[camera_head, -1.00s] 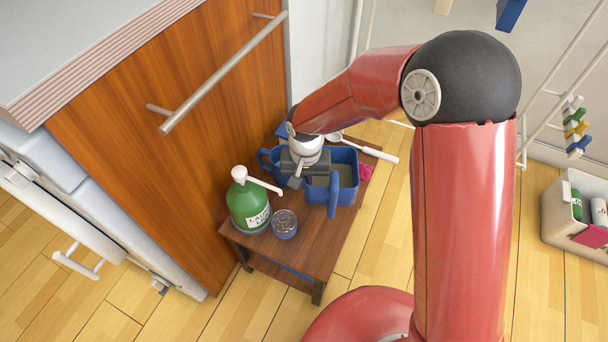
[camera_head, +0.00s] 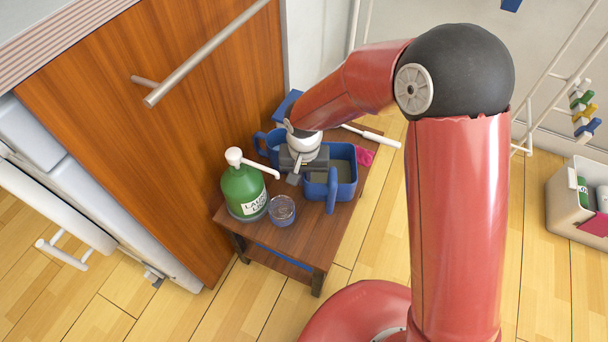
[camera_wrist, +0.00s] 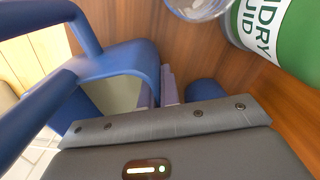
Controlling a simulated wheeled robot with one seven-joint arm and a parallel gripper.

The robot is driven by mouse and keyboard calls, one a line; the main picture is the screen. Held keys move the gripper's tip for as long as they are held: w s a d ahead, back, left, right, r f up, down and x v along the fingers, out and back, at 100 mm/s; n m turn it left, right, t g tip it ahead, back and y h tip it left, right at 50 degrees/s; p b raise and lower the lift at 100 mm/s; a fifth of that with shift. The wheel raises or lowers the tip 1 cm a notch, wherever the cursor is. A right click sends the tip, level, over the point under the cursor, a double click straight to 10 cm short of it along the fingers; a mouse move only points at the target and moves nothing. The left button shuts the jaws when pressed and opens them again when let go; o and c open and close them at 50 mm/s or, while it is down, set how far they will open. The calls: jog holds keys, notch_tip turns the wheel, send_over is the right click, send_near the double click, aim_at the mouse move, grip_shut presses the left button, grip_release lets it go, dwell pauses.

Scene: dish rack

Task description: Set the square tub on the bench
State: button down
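The square tub (camera_head: 344,166) is blue with a raised loop handle at each end and a greyish inside. It is at the bench (camera_head: 300,242), a small low brown wooden table; I cannot tell whether its base touches the top. My gripper (camera_head: 296,176) points down at the tub's near-left wall. In the wrist view, my fingers (camera_wrist: 161,90) are close together at the tub's rim (camera_wrist: 143,56), one on each side, and look shut on that wall. The gripper body hides part of the tub and the wall between the fingers.
A green laundry liquid bottle (camera_head: 241,187) with a white pump and a small clear cup (camera_head: 282,210) stand left of the tub. A white-handled tool (camera_head: 372,135) and a pink item (camera_head: 364,156) lie behind it. A wooden cabinet front (camera_head: 150,130) borders the left.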

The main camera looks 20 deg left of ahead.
jog(key=shift+f+b, duration=0.7)
jog(key=shift+f, duration=0.05)
jog(key=shift+f, duration=0.2)
dwell(0.4)
jog(key=c, duration=1.6)
grip_release()
jog(key=shift+o, duration=0.2)
jog(key=shift+c, duration=0.3)
jog(key=c, duration=0.3)
jog(key=shift+c, duration=0.2)
jog(key=shift+r, duration=0.1)
